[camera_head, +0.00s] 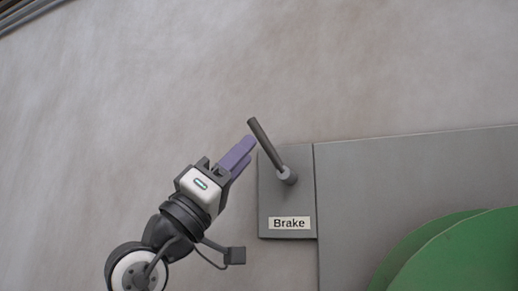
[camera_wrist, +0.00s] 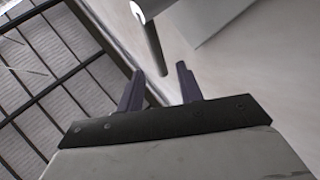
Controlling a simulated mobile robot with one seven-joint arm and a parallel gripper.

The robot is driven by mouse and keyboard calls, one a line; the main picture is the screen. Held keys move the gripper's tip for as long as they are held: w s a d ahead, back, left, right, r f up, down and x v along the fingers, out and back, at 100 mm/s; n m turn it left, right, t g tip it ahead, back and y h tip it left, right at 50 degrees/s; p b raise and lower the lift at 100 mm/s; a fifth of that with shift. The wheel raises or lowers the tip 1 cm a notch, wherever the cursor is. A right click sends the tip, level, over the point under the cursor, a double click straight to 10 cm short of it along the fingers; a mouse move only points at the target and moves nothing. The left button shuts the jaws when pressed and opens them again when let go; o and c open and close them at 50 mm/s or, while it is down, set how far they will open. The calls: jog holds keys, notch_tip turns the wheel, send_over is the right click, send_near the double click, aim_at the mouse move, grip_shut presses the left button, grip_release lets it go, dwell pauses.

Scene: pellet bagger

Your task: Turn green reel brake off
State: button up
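The brake lever (camera_head: 264,143) is a dark grey rod on a light round pivot (camera_head: 287,176), mounted on a grey plate labelled "Brake" (camera_head: 289,223). It tilts up and to the left from the pivot. The green reel (camera_head: 460,255) is partly in view at the lower right of the head view. My gripper (camera_head: 248,149) has purple fingers and is just left of the lever. In the wrist view my gripper (camera_wrist: 160,68) is open, with a clear gap between the fingers. The lever (camera_wrist: 153,45) points into that gap, its end near the fingertips. I cannot tell whether they touch.
A large grey panel (camera_head: 400,185) extends right of the brake plate, behind the reel. The wall (camera_head: 150,80) behind is plain, and the space above and left of the lever is clear. A paned window or roof frame (camera_wrist: 50,70) shows at left in the wrist view.

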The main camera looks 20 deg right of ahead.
jog(key=b+v, duration=0.1)
jog(key=v, duration=0.5)
jog(key=shift+a, duration=0.1)
dwell(0.3)
